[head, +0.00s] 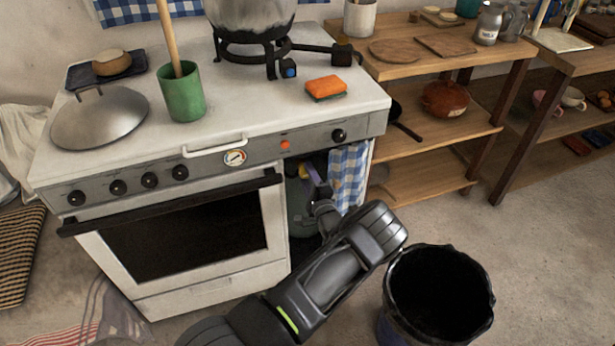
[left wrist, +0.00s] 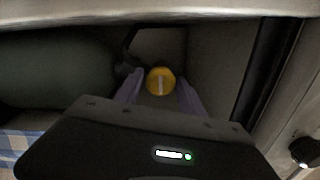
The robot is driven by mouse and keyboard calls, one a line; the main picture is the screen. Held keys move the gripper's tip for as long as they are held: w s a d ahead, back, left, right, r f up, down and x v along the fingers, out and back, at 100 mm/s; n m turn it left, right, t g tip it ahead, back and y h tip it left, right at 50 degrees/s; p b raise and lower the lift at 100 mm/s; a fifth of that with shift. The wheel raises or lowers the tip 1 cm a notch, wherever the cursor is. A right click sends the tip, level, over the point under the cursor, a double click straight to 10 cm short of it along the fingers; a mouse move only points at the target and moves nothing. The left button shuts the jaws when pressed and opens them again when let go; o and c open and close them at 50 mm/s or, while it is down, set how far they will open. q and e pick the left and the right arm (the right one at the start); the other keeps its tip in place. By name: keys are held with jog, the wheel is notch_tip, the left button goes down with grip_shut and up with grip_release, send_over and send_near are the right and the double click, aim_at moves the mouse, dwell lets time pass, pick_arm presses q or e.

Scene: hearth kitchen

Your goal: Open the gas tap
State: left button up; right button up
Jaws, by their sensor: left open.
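The gas tap (left wrist: 161,80) is a round yellow knob with a pale line that runs nearly upright in the left wrist view. My left gripper (left wrist: 160,94) is open, with one purple finger on each side of the knob. I cannot tell whether the fingers touch it. In the head view my left gripper (head: 312,178) reaches into the opening at the stove's right end, and the tap is mostly hidden there. A dark green rounded body, likely the gas bottle (left wrist: 55,72), lies left of the tap. My right gripper is not in view.
The white stove (head: 240,115) stands over the opening, with a checked cloth (head: 347,175) hanging at its right. A black bucket (head: 436,285) stands on the floor beside my arm. Wooden shelves (head: 440,125) stand further right. In the left wrist view, metal walls close in around the gripper.

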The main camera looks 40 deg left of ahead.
pick_arm(q)
jog(key=v, duration=0.7)
jog(key=shift+s+d, duration=0.2)
jog(key=shift+d, duration=0.2)
